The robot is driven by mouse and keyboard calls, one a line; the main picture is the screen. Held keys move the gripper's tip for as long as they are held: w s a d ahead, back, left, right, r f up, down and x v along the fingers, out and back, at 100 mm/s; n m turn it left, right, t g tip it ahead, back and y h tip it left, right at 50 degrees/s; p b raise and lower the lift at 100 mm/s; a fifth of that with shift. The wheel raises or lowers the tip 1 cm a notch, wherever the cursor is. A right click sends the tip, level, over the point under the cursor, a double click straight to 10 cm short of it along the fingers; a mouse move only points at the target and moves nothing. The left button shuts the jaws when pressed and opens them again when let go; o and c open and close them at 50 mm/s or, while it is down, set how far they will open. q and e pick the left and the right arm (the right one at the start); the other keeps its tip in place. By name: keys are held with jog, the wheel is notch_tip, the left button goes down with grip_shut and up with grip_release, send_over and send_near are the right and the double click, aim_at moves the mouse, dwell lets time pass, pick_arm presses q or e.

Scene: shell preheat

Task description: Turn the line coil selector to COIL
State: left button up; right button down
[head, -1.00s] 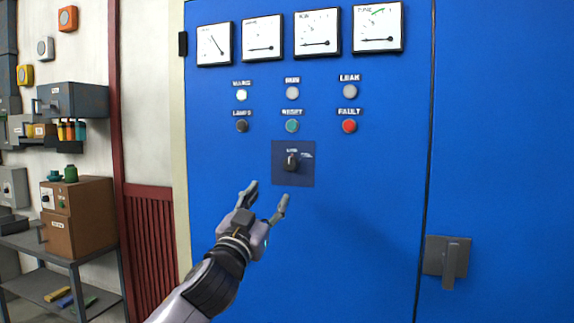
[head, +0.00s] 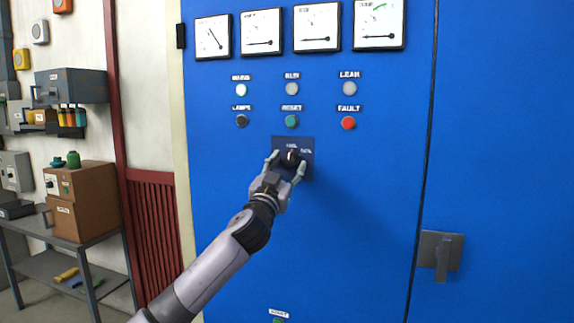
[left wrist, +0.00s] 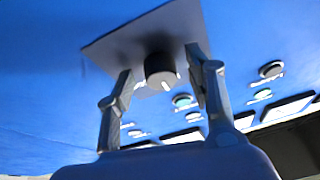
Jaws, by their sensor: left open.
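The line coil selector (head: 291,157) is a dark round knob on a dark blue square plate (head: 306,174) in the middle of the blue cabinet door. Its white mark points about straight up, toward the upper label, in the head view; a second label sits to its upper right. My left gripper (head: 286,162) is at the knob with its fingers open, one on each side. In the left wrist view the knob (left wrist: 161,70) shows between the two open fingers (left wrist: 160,85), with visible gaps beside it. My right gripper is not in view.
Above the plate are lamps and buttons, including a green reset button (head: 291,121) and a red fault button (head: 348,123). Dial meters (head: 317,28) run along the top. A grey door handle (head: 440,252) is at the right. A grey shelf (head: 60,265) stands at the left.

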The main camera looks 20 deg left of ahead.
pick_arm(q)
jog(key=shift+c, duration=0.2)
grip_shut()
dwell(0.4)
